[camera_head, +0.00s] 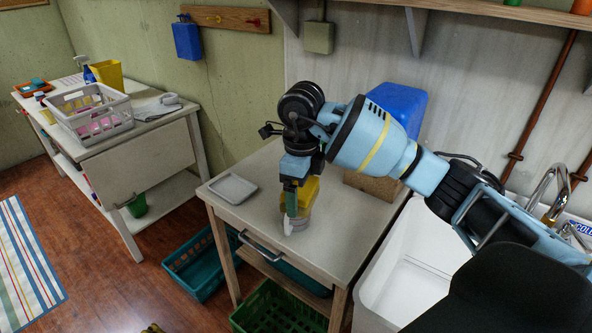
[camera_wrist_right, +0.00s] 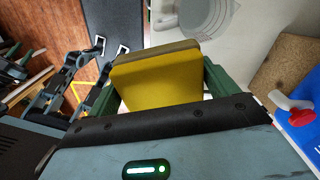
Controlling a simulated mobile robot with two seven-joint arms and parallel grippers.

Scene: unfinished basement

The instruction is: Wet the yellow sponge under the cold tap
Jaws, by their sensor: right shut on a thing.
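My right gripper (camera_head: 291,200) points down over the wooden worktable and is shut on the yellow sponge (camera_head: 311,188). In the right wrist view the sponge (camera_wrist_right: 155,82), yellow with a brownish layer along one edge, sits between the green fingers. A pale jug-like vessel (camera_head: 296,222) stands on the table just below the sponge; it also shows in the wrist view (camera_wrist_right: 205,22). The curved metal tap (camera_head: 551,185) is at the far right, above the white sink (camera_head: 425,262), beside a blue COLD label (camera_head: 579,227). My arm hides part of the sink. My left gripper does not show.
A grey tray (camera_head: 233,188) lies at the table's left. Teal (camera_head: 192,268) and green (camera_head: 272,310) crates are low down. A side table at left holds a white basket (camera_head: 92,118).

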